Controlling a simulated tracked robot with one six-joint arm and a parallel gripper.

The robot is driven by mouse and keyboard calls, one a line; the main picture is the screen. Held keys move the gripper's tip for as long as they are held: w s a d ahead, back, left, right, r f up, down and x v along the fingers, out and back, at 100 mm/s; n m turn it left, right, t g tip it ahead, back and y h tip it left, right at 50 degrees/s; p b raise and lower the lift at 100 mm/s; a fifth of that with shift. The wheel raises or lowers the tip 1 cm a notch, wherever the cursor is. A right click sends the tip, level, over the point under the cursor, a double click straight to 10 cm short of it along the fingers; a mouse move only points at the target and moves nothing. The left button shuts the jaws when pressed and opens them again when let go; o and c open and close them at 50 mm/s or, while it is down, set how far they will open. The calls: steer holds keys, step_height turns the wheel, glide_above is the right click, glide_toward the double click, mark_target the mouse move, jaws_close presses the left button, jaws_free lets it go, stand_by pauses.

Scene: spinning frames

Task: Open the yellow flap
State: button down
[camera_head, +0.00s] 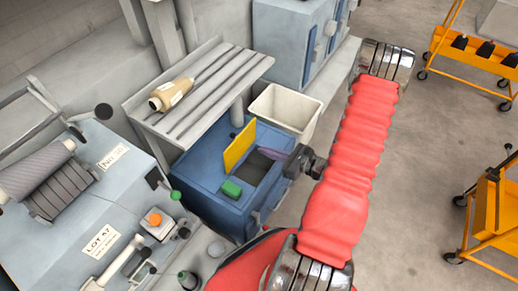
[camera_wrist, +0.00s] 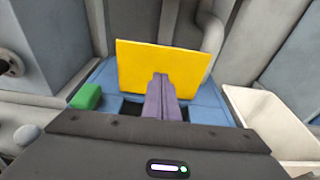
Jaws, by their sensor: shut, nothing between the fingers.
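The yellow flap (camera_head: 240,145) stands raised, close to upright, on top of the blue cabinet (camera_head: 213,188), beside a dark opening. In the wrist view the yellow flap (camera_wrist: 190,68) is straight ahead, with its face towards me. My gripper (camera_wrist: 161,82) is shut and empty, its purple fingers overlapping the lower middle of the flap in that view. I cannot tell whether the fingertips touch it. A green block (camera_head: 231,189) sits in front of the opening.
A white bin (camera_head: 284,110) stands right behind the blue cabinet. A slatted shelf (camera_head: 205,85) with a yarn spool (camera_head: 171,94) is above and behind it. A grey machine (camera_head: 85,215) stands at left. Orange carts (camera_head: 490,215) stand at right on open floor.

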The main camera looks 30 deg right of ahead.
steer(key=shift+r+v, duration=0.2)
steer(key=shift+v, duration=2.65)
